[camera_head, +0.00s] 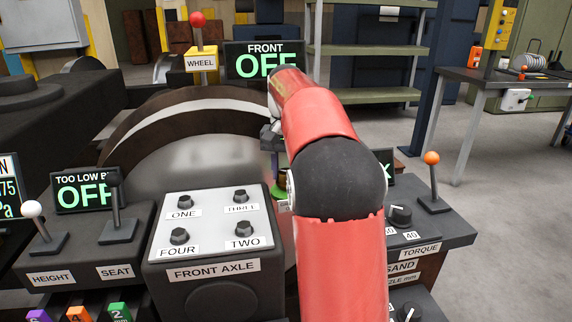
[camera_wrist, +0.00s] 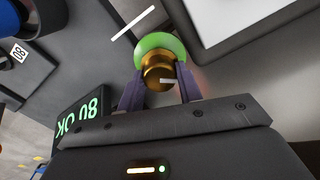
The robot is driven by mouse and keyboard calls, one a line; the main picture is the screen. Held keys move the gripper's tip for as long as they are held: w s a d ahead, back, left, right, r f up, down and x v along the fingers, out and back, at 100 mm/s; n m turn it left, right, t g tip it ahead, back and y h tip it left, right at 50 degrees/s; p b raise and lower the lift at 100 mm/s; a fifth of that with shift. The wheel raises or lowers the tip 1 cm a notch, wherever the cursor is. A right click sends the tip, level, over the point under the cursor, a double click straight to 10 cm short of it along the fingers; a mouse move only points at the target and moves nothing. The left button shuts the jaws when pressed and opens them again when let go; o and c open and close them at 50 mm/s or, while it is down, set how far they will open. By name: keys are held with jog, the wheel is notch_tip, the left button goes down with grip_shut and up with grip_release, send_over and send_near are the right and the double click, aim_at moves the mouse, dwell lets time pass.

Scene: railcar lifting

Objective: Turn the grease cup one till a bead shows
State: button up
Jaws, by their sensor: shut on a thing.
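The grease cup (camera_wrist: 156,62), a brass knob with a green collar, is in the upper middle of the wrist view. My gripper (camera_wrist: 160,82) is shut on its brass part, one purple finger on each side. A short white mark shows on the brass, and a longer white line lies on the grey surface beyond the collar. I cannot make out a bead of grease. In the head view my red and black arm hides most of the cup; a sliver of its green collar (camera_head: 281,184) shows below my gripper.
A white panel (camera_head: 208,226) with several hex bolts and a FRONT AXLE label stands left of my arm. A large wheel (camera_head: 185,105) is behind it. Lever consoles flank both sides. In the wrist view a display (camera_wrist: 85,122) reading 80 OK is close to my gripper's left.

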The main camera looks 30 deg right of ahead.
jog(key=o, duration=1)
notch_tip(320, 180, up, 8)
jog(key=shift+f+p, duration=0.25)
jog(key=shift+p, duration=0.6)
jog(key=shift+r, duration=0.2)
